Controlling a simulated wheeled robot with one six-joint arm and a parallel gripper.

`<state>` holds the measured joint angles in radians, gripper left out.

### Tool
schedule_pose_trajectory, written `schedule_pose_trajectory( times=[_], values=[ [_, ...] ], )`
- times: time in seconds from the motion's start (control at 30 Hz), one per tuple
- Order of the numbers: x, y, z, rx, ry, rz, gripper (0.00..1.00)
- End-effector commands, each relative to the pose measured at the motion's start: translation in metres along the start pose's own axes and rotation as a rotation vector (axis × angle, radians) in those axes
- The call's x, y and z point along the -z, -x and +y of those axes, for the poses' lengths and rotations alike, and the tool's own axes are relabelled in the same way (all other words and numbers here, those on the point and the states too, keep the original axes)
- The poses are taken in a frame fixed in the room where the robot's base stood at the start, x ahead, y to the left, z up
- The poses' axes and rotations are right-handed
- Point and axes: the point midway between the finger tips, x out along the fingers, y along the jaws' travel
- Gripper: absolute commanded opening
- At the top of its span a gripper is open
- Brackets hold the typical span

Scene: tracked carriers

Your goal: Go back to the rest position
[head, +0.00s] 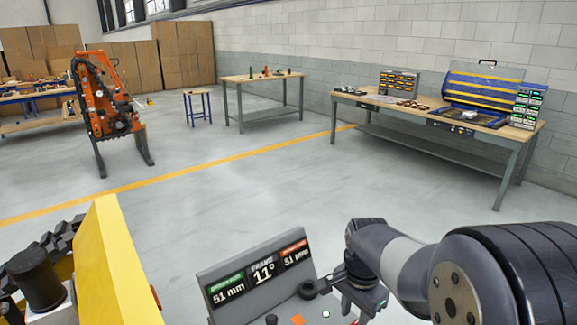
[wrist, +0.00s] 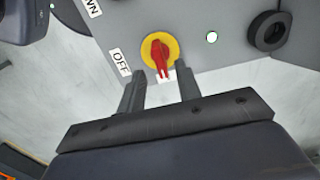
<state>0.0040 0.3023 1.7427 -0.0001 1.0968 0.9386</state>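My gripper (wrist: 160,76) is open, its two dark fingers apart with clear space between them. In the wrist view a red rotary knob on a yellow disc (wrist: 146,48) lies just beyond the fingertips, its lower end close to the gap between them; I cannot tell whether they touch. An "OFF" label (wrist: 120,62) is to the left of the knob. In the head view my gripper (head: 352,288) is low at the right side of the grey control panel (head: 222,270), and the knob is hidden there or too small to tell.
The panel's display (head: 263,271) reads 51 mm, 11° and 51 mm. A black ring-shaped part (wrist: 268,31) and a lit white button (wrist: 212,37) are on the panel. A yellow machine body (head: 115,265) stands at left. The floor (head: 240,190) beyond is clear up to the workbenches (head: 405,112).

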Motion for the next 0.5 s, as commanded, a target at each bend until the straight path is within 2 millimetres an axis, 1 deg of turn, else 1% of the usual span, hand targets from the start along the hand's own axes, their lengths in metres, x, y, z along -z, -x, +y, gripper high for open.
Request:
schedule_pose_trajectory(
  times=[0.03,0.1,0.3,0.5],
  values=[
    [-0.001,-0.011,0.001,-0.005,0.0,-0.004,0.33],
    [0.0,-0.023,0.001,-0.004,0.0,-0.003,0.33],
    [0.0,-0.048,0.001,-0.003,0.0,-0.002,0.33],
    [0.0,-0.046,0.0,0.0,0.044,0.0,0.33]
  ],
)
